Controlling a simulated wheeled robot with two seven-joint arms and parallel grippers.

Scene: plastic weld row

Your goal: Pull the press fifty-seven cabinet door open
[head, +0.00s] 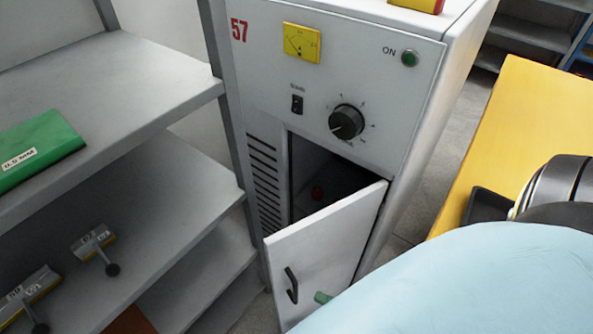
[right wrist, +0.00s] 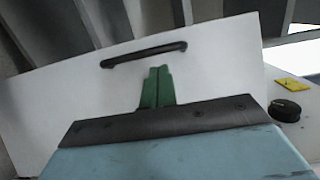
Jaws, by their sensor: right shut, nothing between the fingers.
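The press fifty-seven cabinet (head: 270,100) is grey with a red "57" at its upper left. Its lower door (head: 335,235) stands partly open, swung outward with its hinge side on the right. The black bar handle (head: 291,285) is near the door's free edge; it also shows in the right wrist view (right wrist: 143,54). My right gripper (head: 322,297) has green fingers, shut and empty, at the door's outer face beside the handle, not around it. The fingers also show just below the handle in the right wrist view (right wrist: 157,85). My left gripper is not in view.
Inside the dark opening is a small red object (head: 317,193). Grey shelves (head: 150,75) stand close on the left with a green binder (head: 38,148) and metal parts (head: 93,242). A yellow surface (head: 500,125) is at the right. Floor shows between it and the cabinet.

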